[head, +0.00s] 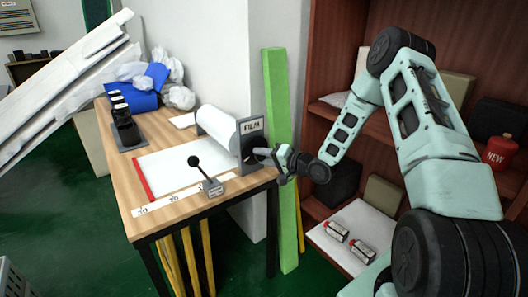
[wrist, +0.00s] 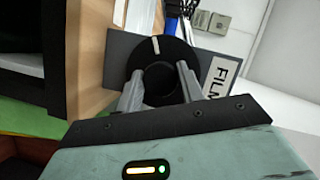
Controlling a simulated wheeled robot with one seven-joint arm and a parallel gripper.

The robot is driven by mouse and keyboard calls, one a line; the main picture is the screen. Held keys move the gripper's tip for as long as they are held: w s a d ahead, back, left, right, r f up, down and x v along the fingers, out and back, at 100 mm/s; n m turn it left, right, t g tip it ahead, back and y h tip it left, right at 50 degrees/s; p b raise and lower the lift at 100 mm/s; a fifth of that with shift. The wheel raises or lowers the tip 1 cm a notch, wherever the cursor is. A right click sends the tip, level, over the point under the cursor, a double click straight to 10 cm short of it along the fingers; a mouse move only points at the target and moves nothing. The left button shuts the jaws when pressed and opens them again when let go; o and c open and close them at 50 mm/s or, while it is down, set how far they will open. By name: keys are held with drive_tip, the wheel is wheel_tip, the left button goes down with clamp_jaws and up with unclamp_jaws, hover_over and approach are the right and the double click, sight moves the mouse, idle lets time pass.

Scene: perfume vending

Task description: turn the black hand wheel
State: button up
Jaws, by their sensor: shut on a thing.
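The black hand wheel (head: 247,150) is on the end of a film roll holder at the table's right edge, beside a plate marked FILM. In the wrist view the wheel (wrist: 176,50) is round, with a white mark near its top, slightly left of centre. My gripper (head: 267,153) reaches it from the right. In the wrist view my gripper (wrist: 160,74) has its two grey fingers on either side of the wheel's dark central hub and is shut on it. The fingers hide parts of the wheel's lower sides.
The white film roll (head: 218,127) lies behind the wheel. A small lever with a black knob (head: 194,161) stands on the wooden table (head: 180,205). A green post (head: 277,120) rises close behind my gripper. A shelf with boxes (head: 348,225) is at right.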

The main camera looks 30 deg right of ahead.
drive_tip(key=m+t, duration=0.1)
drive_tip(key=m, duration=0.2)
drive_tip(key=shift+f+y+p, duration=0.1)
drive_tip(key=shift+y+p, duration=0.25)
drive_tip(key=shift+y, duration=0.05)
drive_tip(key=shift+m+t+y, duration=0.3)
drive_tip(key=shift+m+t, duration=0.4)
drive_tip(key=shift+m, duration=1.3)
drive_tip(key=o, duration=1)
drive_tip(key=b+v, duration=0.1)
drive_tip(key=v, duration=1.6)
drive_tip(key=shift+s+f, duration=0.1)
drive_tip(key=shift+s, duration=0.15)
